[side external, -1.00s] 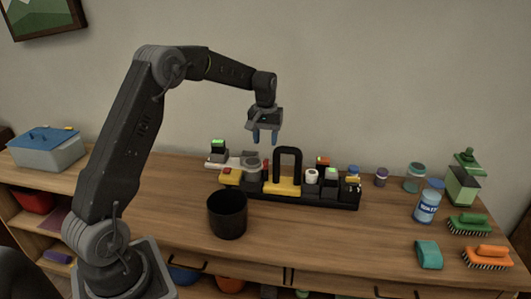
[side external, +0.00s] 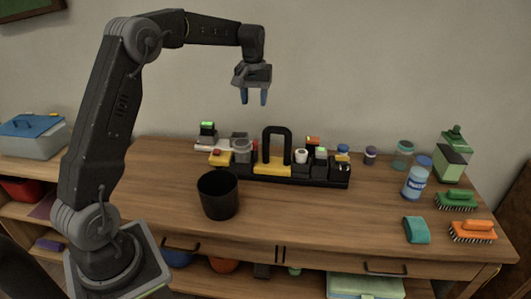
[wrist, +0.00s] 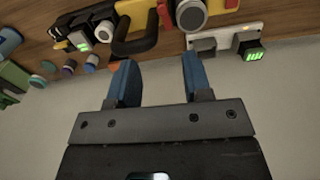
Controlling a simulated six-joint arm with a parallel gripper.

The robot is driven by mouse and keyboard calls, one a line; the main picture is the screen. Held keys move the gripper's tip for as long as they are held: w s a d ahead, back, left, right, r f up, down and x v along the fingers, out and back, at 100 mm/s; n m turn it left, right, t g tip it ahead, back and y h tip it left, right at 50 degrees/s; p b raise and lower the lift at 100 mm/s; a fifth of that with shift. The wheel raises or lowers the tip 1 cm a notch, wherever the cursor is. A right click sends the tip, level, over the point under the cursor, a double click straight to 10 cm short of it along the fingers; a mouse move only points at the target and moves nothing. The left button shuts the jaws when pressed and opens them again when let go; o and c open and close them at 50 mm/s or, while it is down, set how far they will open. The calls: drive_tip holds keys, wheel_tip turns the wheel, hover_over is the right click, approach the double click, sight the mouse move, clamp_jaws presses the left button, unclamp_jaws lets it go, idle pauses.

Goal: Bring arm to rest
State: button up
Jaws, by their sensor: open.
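My gripper (side external: 254,97) hangs in the air above the back of the wooden table (side external: 300,215), fingers pointing down. Its two blue fingers are apart with nothing between them. In the wrist view my gripper (wrist: 156,75) also shows open and empty, with the wall behind it. Below it stands a black caddy-like unit with a black arched handle (side external: 276,132) and a yellow front (side external: 272,170). My gripper is clear of it and touches nothing.
A black cup (side external: 219,197) stands in front of the unit. Jars, a white-and-blue bottle (side external: 415,182), a green dispenser (side external: 453,155), a teal block (side external: 416,230), a green brush (side external: 455,201) and an orange brush (side external: 472,231) stand at right. A blue-lidded box (side external: 33,138) is far left.

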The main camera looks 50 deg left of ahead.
drive_tip(key=s+d+r+m+t, duration=0.2)
drive_tip(key=s+d+r, duration=0.2)
drive_tip(key=s+d, duration=0.25)
drive_tip(key=s+d+r+m+t, duration=0.1)
drive_tip(key=s+d+r+m, duration=0.1)
drive_tip(key=s+d+r, duration=0.35)
drive_tip(key=s+d+f+m+t, duration=0.1)
drive_tip(key=s+d+f+m, duration=0.1)
drive_tip(key=s+d, duration=0.3)
drive_tip(key=s+d+f+m+t, duration=0.1)
drive_tip(key=s+d, duration=0.4)
drive_tip(key=s, duration=0.6)
wheel_tip(320, 180, down, 3)
drive_tip(key=shift+r+m+t, duration=0.15)
drive_tip(key=shift+m+t, duration=0.15)
drive_tip(key=shift+m, duration=0.5)
